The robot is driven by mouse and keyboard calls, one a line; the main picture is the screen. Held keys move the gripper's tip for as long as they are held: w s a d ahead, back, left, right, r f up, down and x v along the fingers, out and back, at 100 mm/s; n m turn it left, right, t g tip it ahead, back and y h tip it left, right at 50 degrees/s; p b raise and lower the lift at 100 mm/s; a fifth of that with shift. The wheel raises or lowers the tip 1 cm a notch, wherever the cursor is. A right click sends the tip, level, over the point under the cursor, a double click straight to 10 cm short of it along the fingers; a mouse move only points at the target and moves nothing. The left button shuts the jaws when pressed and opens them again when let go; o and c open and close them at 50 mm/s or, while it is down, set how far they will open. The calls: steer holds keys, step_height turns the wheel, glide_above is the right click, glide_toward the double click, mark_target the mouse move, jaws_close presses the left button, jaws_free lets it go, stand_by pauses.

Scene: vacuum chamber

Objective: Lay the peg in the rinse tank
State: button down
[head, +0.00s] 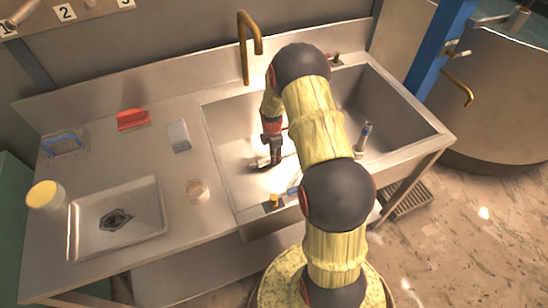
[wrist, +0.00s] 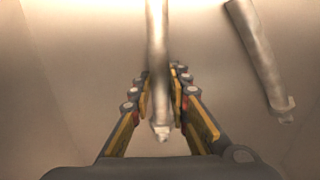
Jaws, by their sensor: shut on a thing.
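My gripper (head: 268,162) reaches down into the left part of the large steel sink (head: 225,150), low near its floor. In the wrist view my gripper (wrist: 160,92) is shut on a pale, slender peg (wrist: 157,50), which runs between the fingers with its knobbed end towards me. A second pale rod (wrist: 258,55) lies apart, to the right in the wrist view, touching nothing of the gripper. My arm hides the middle of the sink, so I cannot tell whether a wall divides it. No label marks the rinse tank.
A brass tap (head: 247,45) stands behind the sink.

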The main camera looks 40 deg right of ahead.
steer(key=shift+f, duration=0.1)
steer(key=c, duration=1.8)
jaws_free()
steer(key=shift+o, duration=0.6)
steer(key=a+r+m+t+p, duration=0.1)
steer(key=a+r+p, duration=0.1)
steer(key=r, duration=0.9)
steer(key=a+r+m+p, duration=0.2)
steer(key=a+r, duration=0.1)
steer(key=r, duration=0.9)
steer(key=s+a+r+m+t, duration=0.1)
steer(key=s+a+r+m, duration=0.2)
steer(key=r, duration=0.4)
steer(key=s+a+r+m, duration=0.1)
steer(key=s+a+r, duration=0.2)
steer(key=a+r, duration=0.3)
steer(key=s+a+r+m+t, duration=0.1)
steer(key=s+a+r+m, duration=0.3)
steer(key=s, duration=0.5)
steer(key=s+a+r+m+t, duration=0.2)
steer(key=s+a+r+m, duration=0.2)
steer(key=s, duration=0.6)
step_height(320, 180, up, 3)
steer(key=shift+a+f+t, duration=0.2)
steer(key=shift+a+t, duration=0.1)
steer(key=shift+a, duration=0.75)
